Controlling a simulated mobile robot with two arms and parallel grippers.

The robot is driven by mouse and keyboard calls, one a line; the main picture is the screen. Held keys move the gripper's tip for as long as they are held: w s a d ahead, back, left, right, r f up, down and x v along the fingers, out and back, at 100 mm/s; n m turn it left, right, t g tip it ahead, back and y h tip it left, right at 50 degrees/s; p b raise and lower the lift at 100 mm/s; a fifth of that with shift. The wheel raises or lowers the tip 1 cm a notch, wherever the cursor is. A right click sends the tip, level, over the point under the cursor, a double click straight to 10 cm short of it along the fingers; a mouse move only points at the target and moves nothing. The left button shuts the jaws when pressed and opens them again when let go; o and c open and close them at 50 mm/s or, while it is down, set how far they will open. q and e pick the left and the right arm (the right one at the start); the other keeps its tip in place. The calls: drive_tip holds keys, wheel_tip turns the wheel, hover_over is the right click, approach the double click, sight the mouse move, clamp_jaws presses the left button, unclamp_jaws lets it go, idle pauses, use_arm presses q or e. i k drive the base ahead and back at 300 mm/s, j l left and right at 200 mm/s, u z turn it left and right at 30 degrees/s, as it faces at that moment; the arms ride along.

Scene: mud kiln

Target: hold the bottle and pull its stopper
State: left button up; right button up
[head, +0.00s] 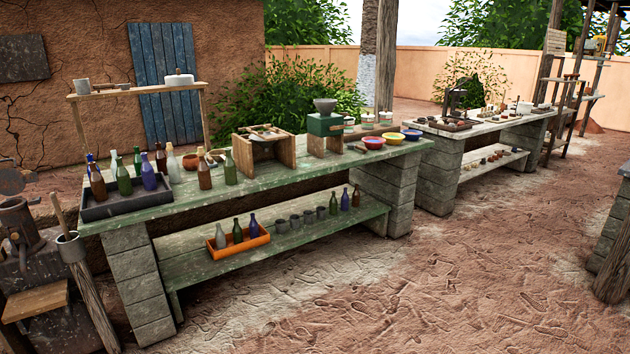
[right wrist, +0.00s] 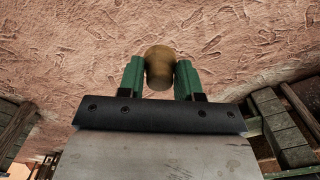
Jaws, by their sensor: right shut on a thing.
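My right gripper (right wrist: 160,72) shows in the right wrist view, its two green fingers shut on a tan, rounded, cork-like stopper (right wrist: 158,60). No bottle shows with the stopper in this view; bare ground lies behind it. In the head view, several green, brown and blue bottles stand in a dark tray (head: 128,205) at the left end of the bench. More bottles stand on the bench beside it, including a brown bottle (head: 204,174) and a green bottle (head: 230,170). Neither gripper shows in the head view, and which bottle the stopper belongs to cannot be told.
The green bench (head: 300,185) has a lower shelf with an orange tray (head: 240,244) of bottles, dark cups and more bottles. A wooden box (head: 263,150), a green grinder (head: 325,125) and bowls stand on top. Open dirt ground (head: 420,280) lies in front.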

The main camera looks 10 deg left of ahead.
sight(230, 167)
drive_tip(key=i+u, duration=0.25)
drive_tip(key=i, duration=1.75)
